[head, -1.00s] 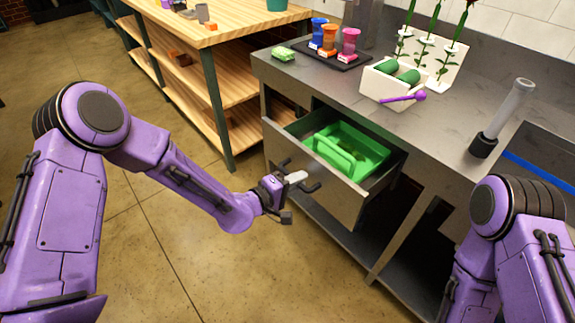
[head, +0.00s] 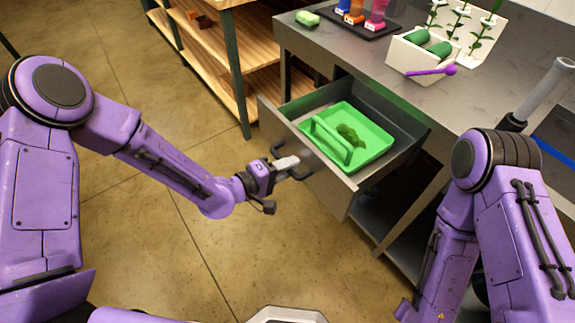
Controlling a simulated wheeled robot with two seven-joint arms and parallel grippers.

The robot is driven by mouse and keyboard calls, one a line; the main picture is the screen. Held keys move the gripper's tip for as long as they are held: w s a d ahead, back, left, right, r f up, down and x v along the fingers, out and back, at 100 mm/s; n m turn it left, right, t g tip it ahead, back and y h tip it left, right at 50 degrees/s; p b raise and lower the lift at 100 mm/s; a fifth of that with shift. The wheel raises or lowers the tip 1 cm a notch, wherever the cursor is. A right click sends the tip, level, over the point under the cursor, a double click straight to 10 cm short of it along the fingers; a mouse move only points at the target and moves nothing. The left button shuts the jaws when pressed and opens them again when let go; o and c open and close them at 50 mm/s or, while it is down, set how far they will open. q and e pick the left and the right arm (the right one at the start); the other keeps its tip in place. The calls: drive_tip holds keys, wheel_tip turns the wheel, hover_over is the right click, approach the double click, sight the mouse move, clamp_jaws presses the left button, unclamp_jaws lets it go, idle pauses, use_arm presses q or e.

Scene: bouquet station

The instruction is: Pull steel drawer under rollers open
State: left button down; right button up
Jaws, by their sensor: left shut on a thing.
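The steel drawer (head: 316,173) is pulled well out from under the grey counter, below the white box with green rollers (head: 428,44). A green tray (head: 375,150) with a handle and some dark green stuff lies inside it. My left gripper (head: 291,168) is at the dark bar handle (head: 301,174) on the drawer's front and is shut on it. The exact finger contact is small and partly hidden. My right arm is at the right; its gripper is not visible.
A purple tool (head: 432,71) lies by the roller box. A dark tray with colourful cups (head: 352,16) and a green block (head: 307,18) stand on the counter (head: 340,50). A wooden shelf unit (head: 222,48) is at the left. The floor before the drawer is clear.

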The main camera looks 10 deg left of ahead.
use_arm(q)
drive_tip(key=c, duration=1.2)
unclamp_jaws()
drive_tip(key=v, duration=1)
drive_tip(key=shift+s+a, duration=0.15)
drive_tip(key=shift+s, duration=0.1)
